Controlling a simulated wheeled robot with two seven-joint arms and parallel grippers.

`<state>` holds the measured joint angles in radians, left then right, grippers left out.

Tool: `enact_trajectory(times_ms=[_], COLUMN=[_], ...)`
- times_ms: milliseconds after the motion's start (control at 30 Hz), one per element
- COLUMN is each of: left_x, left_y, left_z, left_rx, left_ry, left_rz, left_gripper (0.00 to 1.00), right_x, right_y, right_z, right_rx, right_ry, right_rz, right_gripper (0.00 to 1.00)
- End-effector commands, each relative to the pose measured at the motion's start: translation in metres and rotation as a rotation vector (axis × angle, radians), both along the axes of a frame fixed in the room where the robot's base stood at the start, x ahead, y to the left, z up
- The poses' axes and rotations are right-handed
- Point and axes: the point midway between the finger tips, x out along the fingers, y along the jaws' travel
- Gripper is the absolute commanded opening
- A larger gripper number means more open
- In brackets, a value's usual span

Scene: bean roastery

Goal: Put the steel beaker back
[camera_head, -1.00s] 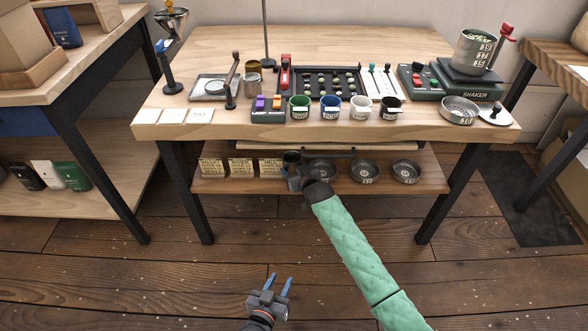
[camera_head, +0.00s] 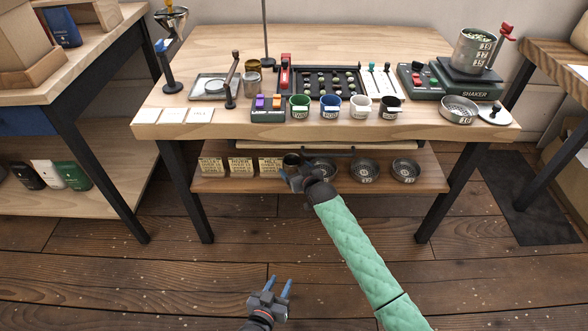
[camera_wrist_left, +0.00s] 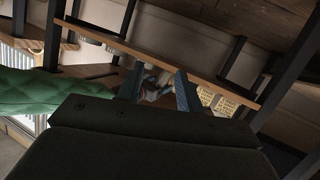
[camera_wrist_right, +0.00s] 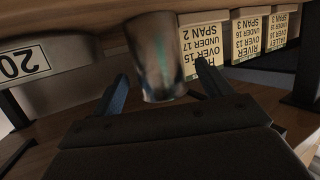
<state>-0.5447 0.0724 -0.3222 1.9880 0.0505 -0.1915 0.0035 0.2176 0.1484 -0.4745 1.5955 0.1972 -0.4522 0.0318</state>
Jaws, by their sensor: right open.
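My right gripper is open. My left gripper (camera_head: 279,284) is low over the floor in front of the table, its two blue fingers apart with nothing between them.
Table legs (camera_head: 187,195) flank the shelf.

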Motion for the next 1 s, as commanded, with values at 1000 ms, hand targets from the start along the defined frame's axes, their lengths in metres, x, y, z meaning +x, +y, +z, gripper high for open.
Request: enact_trajectory(times_ms=[1000], left_x=[-0.088], left_y=[0.010], left_z=[-0.126], left_rx=[0.086], left_ry=[0.429], left_rz=[-0.040], left_gripper=[0.36], right_x=[-0.090], right_y=[-0.045], right_z=[0.031], right_rx=[0.000], right_ry=[0.001], right_rz=[0.000], right_gripper=[0.78])
